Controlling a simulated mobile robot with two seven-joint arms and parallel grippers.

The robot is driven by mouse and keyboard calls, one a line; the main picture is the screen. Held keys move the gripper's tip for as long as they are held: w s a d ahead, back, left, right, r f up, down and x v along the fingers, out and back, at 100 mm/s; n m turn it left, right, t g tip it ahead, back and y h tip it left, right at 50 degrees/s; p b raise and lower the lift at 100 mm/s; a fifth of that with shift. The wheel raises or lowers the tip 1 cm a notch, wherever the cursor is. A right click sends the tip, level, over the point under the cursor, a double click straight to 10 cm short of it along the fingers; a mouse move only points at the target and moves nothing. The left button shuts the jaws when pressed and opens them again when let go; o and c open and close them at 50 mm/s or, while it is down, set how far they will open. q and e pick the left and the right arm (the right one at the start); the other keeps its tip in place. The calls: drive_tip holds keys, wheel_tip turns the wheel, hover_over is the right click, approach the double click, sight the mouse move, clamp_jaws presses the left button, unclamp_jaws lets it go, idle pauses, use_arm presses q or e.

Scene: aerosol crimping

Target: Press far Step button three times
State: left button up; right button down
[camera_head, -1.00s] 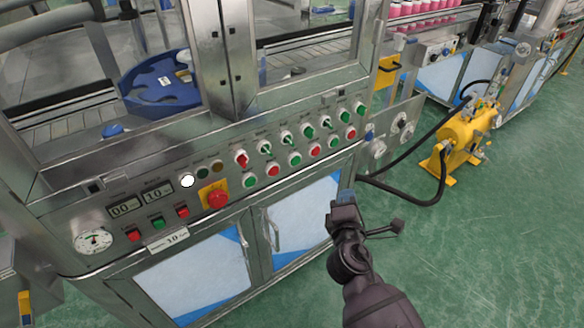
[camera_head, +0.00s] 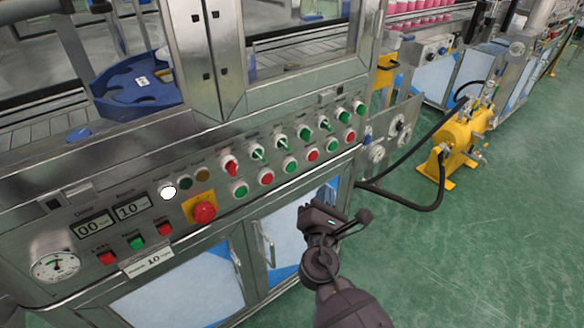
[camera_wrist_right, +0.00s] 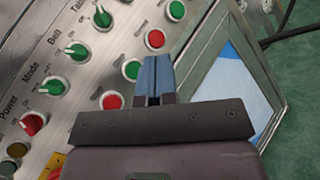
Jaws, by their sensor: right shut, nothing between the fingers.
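The control panel (camera_head: 290,150) carries a lower row of round buttons in green and red, below a row of rotary switches. Their small labels are too blurred for me to tell which is a Step button. My right gripper (camera_head: 327,198) is in front of the cabinet, below the right part of the button row. In the right wrist view its blue fingers (camera_wrist_right: 155,62) are shut and empty, close over the panel. A green button (camera_wrist_right: 132,68) shows just left of the fingertips, and a red button (camera_wrist_right: 155,40) lies just beyond them. Contact cannot be told. My left gripper is not in view.
A red emergency stop button (camera_head: 204,212) on a yellow plate sits left of the row. Two displays and a gauge (camera_head: 55,265) are further left. Metal door handles (camera_head: 266,250) stick out below. A yellow tank (camera_head: 462,140) with black hoses stands right on open green floor.

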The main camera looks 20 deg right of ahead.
sight(291, 167)
use_arm(q)
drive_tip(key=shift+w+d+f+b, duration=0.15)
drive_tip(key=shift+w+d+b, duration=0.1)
drive_tip(key=shift+b, duration=0.4)
use_arm(e)
drive_tip(key=w+a, duration=0.2)
drive_tip(key=w, duration=0.5)
drive_tip(key=shift+w+a, duration=0.25)
drive_tip(key=shift+a, duration=0.1)
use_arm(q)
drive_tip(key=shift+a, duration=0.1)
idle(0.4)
use_arm(e)
drive_tip(key=shift+w, duration=0.15)
idle(0.6)
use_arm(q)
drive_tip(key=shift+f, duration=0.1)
use_arm(e)
drive_tip(key=shift+w+a, duration=0.15)
drive_tip(key=shift+w, duration=0.1)
